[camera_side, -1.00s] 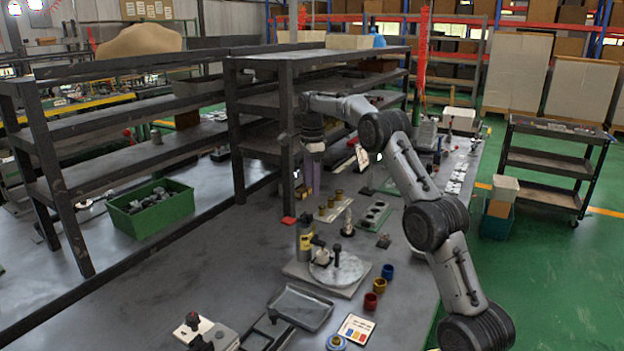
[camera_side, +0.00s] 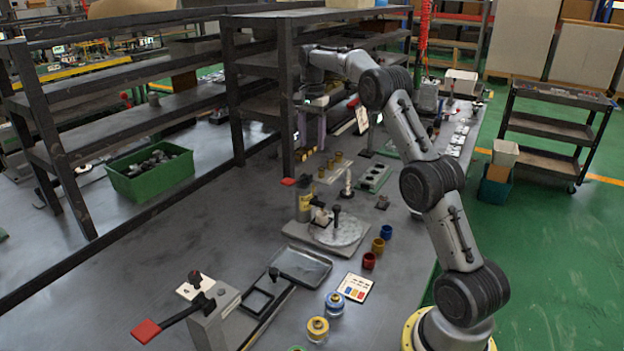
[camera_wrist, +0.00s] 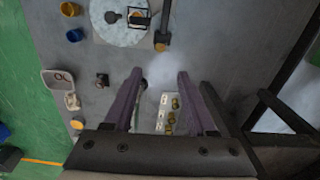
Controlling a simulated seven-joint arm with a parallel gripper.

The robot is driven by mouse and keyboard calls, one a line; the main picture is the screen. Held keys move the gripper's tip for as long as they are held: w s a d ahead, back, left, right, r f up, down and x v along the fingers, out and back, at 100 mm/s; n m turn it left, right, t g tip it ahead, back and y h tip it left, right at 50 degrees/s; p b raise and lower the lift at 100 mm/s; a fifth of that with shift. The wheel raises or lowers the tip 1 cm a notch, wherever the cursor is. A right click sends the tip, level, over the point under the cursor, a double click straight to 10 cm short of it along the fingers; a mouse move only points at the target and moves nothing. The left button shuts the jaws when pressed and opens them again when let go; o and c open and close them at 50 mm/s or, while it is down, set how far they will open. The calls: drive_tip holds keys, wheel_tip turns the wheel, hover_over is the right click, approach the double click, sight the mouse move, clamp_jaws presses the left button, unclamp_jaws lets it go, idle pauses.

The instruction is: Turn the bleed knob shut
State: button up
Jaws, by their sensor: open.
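I cannot tell for sure which part is the bleed knob. Another dark knob (camera_side: 194,277) tops the pale block at the lower left. My gripper (camera_wrist: 160,75) has purple fingers spread apart with nothing held between them. In the side view my gripper (camera_side: 311,148) hangs beside the shelf post, behind the brass cylinders.
A round plate (camera_side: 350,229) on a base stands mid-bench; it also shows in the wrist view (camera_wrist: 112,31). Several brass cylinders (camera_side: 338,157) stand near my gripper. Red (camera_side: 369,261), yellow and blue cups stand at right. The shelf post (camera_side: 287,110) is close.

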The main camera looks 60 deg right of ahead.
drive_tip(key=shift+n, duration=0.5)
wheel_tip(320, 180, down, 14)
drive_tip(key=shift+d, duration=0.15)
clamp_jaws()
